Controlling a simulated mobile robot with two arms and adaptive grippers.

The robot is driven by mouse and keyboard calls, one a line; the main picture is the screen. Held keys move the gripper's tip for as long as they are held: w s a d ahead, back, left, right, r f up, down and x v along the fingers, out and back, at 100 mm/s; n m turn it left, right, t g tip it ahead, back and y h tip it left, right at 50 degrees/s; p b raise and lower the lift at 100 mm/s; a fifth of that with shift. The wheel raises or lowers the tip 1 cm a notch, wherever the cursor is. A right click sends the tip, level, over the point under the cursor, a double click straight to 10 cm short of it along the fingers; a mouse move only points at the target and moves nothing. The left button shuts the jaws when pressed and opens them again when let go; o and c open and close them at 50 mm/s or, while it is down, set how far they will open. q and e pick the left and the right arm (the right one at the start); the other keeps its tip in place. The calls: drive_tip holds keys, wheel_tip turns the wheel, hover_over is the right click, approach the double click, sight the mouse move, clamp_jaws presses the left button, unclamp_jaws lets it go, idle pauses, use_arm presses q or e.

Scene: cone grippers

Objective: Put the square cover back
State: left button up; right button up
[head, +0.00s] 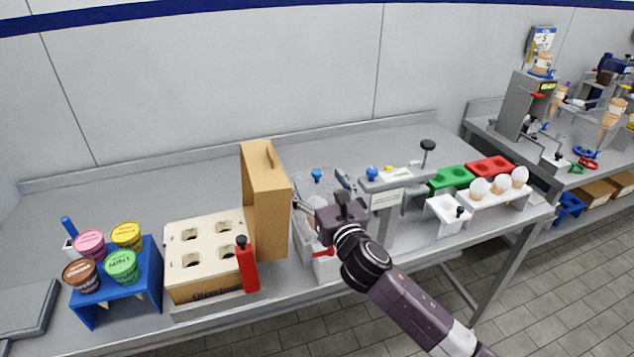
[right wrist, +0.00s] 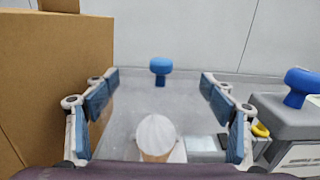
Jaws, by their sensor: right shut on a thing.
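A clear square cover (head: 307,187) with a blue knob (head: 317,175) is at the middle of the bench, just right of the tall tan box. My right gripper (head: 322,192) is there, its fingers spread wide and shut on the cover's two sides. In the right wrist view the clear cover (right wrist: 132,104) fills the space between the blue-padded fingers, with the knob (right wrist: 160,67) at its far part. A white-topped cone (right wrist: 156,134) shows below. I cannot tell whether the cover touches the clear bin beneath. My left gripper is out of view.
The tall tan box (head: 266,205) stands close on the left, beside the cream block with holes (head: 205,232). A grey stand (head: 398,180) with another blue knob is close on the right. Colored tubs (head: 122,265) sit far left. The bench behind is clear.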

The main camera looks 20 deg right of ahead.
drive_tip(key=shift+f+b, duration=0.3)
drive_tip(key=shift+f, duration=0.15)
idle(0.3)
drive_tip(key=o, duration=1.8)
drive_tip(key=shift+c, duration=0.2)
